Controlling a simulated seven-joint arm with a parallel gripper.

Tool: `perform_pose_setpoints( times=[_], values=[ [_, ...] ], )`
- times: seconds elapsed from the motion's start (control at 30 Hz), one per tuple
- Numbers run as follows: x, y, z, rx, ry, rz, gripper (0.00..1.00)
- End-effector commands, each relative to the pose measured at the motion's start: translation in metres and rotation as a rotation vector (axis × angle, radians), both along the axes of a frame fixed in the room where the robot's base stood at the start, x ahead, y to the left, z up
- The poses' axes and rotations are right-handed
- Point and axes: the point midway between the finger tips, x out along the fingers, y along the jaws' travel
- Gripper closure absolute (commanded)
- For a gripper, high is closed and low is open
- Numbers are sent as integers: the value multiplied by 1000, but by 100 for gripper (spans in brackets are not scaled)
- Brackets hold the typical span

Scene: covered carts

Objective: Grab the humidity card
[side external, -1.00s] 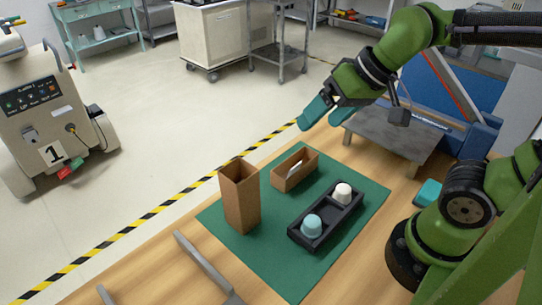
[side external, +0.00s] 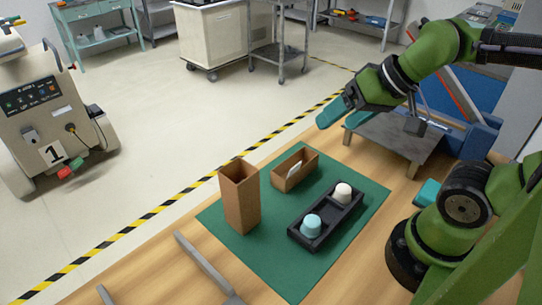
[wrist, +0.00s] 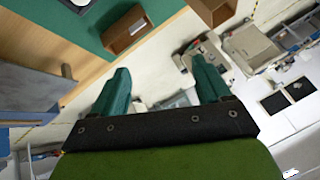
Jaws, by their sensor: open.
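A small white card (side external: 295,171), which looks like the humidity card, stands tilted inside a low open brown box (side external: 283,184) on the green mat (side external: 267,257). The box's walls hide its lower part. The low box also shows at the upper left of the wrist view (wrist: 122,43), with a small pale patch inside. My gripper (side external: 334,112) has teal fingers and hangs in the air beyond and above the box, apart from it. In the wrist view my gripper (wrist: 160,82) is open, with nothing between the fingers.
A tall brown box (side external: 240,200) stands left of the low box. A grey stand (side external: 400,141) is at the right. The mat's front is clear.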

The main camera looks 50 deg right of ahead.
Motion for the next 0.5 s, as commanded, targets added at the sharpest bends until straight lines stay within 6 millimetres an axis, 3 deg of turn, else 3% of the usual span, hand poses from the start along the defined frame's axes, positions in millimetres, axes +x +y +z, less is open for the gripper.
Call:
perform_pose_setpoints(
  times=[0.17, 0.5],
  values=[
    [23, 1, -11, -31, 114, 26, 23],
    [99, 0, -29, -211, 462, 234, 23]
  ],
)
